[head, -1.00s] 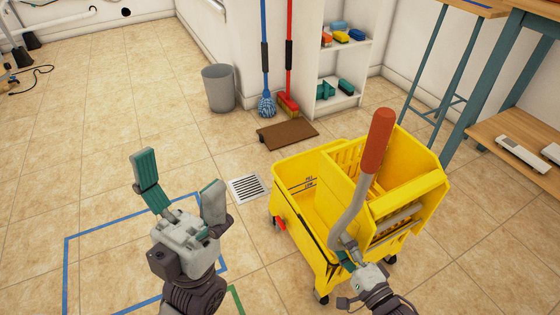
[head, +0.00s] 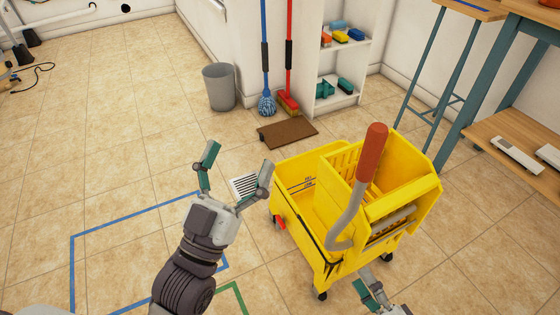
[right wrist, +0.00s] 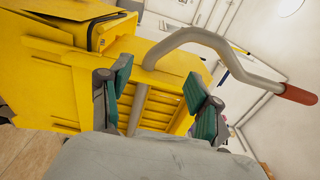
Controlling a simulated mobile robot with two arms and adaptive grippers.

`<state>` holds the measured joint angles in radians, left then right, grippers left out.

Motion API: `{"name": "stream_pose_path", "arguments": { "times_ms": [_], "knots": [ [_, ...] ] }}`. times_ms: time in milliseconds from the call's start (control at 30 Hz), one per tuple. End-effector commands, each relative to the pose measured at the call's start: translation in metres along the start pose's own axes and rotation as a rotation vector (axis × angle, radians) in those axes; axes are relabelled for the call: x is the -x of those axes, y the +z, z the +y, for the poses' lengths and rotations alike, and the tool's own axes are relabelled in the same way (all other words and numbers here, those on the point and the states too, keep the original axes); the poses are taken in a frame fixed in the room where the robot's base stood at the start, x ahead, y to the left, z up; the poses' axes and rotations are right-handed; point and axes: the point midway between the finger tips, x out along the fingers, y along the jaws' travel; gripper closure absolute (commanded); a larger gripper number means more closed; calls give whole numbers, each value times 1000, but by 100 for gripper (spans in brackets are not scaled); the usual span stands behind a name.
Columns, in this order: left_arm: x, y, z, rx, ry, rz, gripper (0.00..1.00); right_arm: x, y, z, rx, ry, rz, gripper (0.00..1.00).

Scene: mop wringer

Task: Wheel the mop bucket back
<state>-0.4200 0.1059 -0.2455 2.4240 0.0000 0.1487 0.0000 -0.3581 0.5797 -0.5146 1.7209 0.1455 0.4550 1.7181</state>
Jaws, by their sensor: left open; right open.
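The yellow mop bucket (head: 315,243) stands on its casters on the tiled floor, with the wringer (head: 405,195) on its right side. The wringer's grey lever stands up with a red grip (head: 371,152). My left gripper (head: 238,166) is open and empty left of the bucket, apart from it, above the floor drain. My right gripper (head: 368,287) is open low at the bucket's near side, partly cut off by the lower edge. In the right wrist view its spread fingers (right wrist: 160,88) face the wringer, with the grey lever beyond them; contact is unclear.
A blue taped rectangle (head: 73,262) and a green tape corner (head: 236,288) mark the floor at left. A wooden bench stands at right.

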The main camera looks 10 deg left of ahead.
Motion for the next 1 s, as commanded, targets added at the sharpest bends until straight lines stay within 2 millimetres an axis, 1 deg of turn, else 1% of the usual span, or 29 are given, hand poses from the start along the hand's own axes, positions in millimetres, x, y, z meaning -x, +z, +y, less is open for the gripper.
{"name": "stream_pose_path", "arguments": {
  "times_ms": [33, 167, 400, 467, 533, 567, 667, 700, 767, 800, 867, 900, 967, 1000],
  "knots": [
    [-1, 4, -1, -2, -2, -35, 10, 6, 0, -1, 0, 3, 0, 38],
    [0, 15, -2, -4, -4, -93, 10, 13, 0, -1, 1, 1, 0, 38],
    [0, 17, -2, -4, -4, -104, 10, 13, 0, 0, 3, 3, 1, 38],
    [-1, 22, -2, -5, -5, -123, 10, 14, -3, 0, 19, 16, 9, 38],
    [-3, 38, -3, -6, -6, -181, 10, 15, -9, 1, 66, 55, 30, 38],
    [-4, 50, -4, -7, -6, -219, 10, 16, -13, 3, 96, 81, 42, 38],
    [4, 103, -6, -10, -10, -402, 10, 27, -30, 15, 243, 218, 89, 38],
    [14, 128, -8, -12, -12, -493, 10, 34, -37, 22, 314, 290, 103, 38],
    [37, 166, -10, -13, -16, -638, 10, 49, -46, 36, 420, 412, 112, 38],
    [57, 189, -12, -14, -19, -736, 10, 61, -50, 45, 487, 495, 108, 38],
    [92, 219, -14, -15, -24, -879, 10, 80, -52, 58, 580, 618, 85, 38],
    [119, 235, -16, -15, -27, -975, 10, 95, -51, 65, 637, 700, 60, 38],
    [162, 252, -17, -15, -32, -1114, 10, 118, -47, 75, 711, 818, 8, 38],
    [193, 260, -18, -14, -35, -1207, 10, 134, -41, 81, 754, 892, -36, 38]
  ]
}}
